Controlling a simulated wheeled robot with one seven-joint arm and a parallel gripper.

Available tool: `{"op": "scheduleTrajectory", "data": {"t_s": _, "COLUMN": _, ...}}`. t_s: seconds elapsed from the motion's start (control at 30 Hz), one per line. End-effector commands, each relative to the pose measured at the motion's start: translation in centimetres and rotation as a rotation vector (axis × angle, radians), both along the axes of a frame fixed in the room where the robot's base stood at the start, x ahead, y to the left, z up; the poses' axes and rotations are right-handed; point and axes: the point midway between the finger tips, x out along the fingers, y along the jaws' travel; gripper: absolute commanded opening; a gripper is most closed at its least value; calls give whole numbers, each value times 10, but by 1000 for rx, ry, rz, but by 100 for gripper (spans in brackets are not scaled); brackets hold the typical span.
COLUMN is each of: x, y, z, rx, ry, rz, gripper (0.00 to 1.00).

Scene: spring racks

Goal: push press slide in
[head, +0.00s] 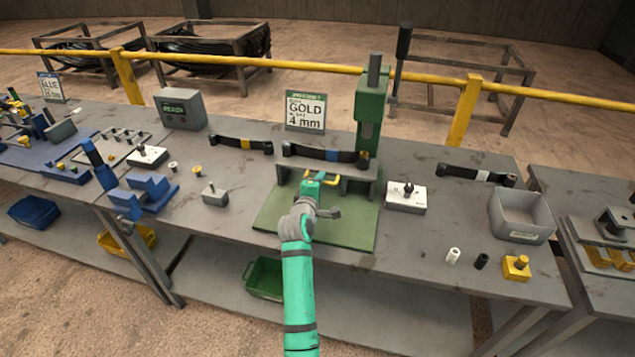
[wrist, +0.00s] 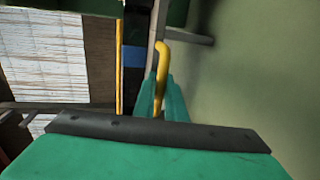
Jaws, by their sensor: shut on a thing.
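The green press (head: 370,115) stands at the back of the middle table, with a dark lever beside its column and a green base plate (head: 350,228). A yellow handle (head: 325,179) shows at the front of the press, before grey supports. My gripper (head: 312,183) is over the base plate and shut on this handle. In the wrist view the yellow handle (wrist: 162,65) rises between my green fingers (wrist: 165,100). A dark spring bar with a blue band (head: 325,153) lies across the grey supports. The slide under the handle is mostly hidden by my gripper.
A white block (head: 405,197) and a grey bin (head: 521,216) are to the right. A small grey block (head: 215,194) and blue fixture (head: 150,193) are left.

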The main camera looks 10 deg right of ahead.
Motion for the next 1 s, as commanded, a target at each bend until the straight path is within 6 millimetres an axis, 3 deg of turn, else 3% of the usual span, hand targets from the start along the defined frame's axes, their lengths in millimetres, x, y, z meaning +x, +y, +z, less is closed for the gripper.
{"op": "scheduleTrajectory", "data": {"t_s": 0.03, "x": 1, "y": -2, "z": 3, "rx": 0, "ry": -5, "rz": -1, "gripper": 0}}
{"op": "scheduleTrajectory", "data": {"t_s": 0.07, "x": 1, "y": -2, "z": 3, "rx": 0, "ry": -5, "rz": -1, "gripper": 18}}
{"op": "scheduleTrajectory", "data": {"t_s": 0.1, "x": 1, "y": -2, "z": 3, "rx": 0, "ry": -5, "rz": -1, "gripper": 27}}
{"op": "scheduleTrajectory", "data": {"t_s": 0.13, "x": 1, "y": -2, "z": 3, "rx": 0, "ry": -6, "rz": -1, "gripper": 29}}
{"op": "scheduleTrajectory", "data": {"t_s": 1.0, "x": -5, "y": 1, "z": 8, "rx": -3, "ry": -13, "rz": 0, "gripper": 29}}
